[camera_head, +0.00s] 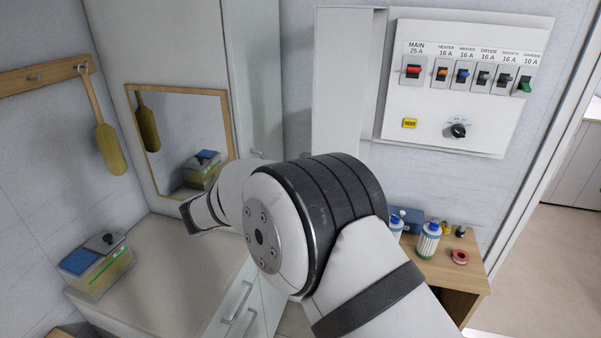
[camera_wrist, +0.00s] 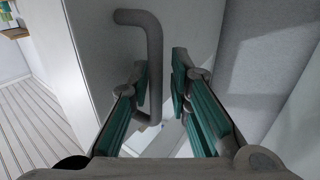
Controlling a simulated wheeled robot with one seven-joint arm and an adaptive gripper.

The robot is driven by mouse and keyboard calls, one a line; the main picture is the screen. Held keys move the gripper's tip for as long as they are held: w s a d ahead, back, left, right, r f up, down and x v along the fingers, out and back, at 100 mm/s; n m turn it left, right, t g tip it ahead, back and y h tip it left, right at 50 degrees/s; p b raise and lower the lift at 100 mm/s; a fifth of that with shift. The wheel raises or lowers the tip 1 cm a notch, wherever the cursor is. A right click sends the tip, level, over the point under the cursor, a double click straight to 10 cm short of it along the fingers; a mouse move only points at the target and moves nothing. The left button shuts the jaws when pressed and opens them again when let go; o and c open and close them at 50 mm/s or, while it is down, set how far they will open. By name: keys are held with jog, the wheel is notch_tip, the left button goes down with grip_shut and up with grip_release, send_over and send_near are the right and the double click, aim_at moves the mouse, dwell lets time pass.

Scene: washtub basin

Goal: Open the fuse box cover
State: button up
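The fuse box (camera_head: 455,85) hangs on the wall at the upper right in the head view, with its labelled switches and dial exposed. A plain white panel (camera_head: 342,85), which looks like its cover, stands swung out at the box's left side. In the wrist view my gripper (camera_wrist: 160,75) is open, its teal-padded fingers apart. A grey bar handle (camera_wrist: 154,65) on a pale panel (camera_wrist: 100,55) runs down between the fingers, nearer the left one. I cannot tell which panel carries this handle. My arm hides part of the head view's centre.
A wooden side table (camera_head: 455,275) with bottles and a red ring stands below the fuse box. A white counter (camera_head: 160,275) at left bears a blue-and-yellow item (camera_head: 100,265). A mirror (camera_head: 185,140) and a hanging brush (camera_head: 108,145) are at left. Open floor lies at right.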

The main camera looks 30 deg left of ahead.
jog(key=v, duration=1.2)
jog(key=shift+w, duration=0.1)
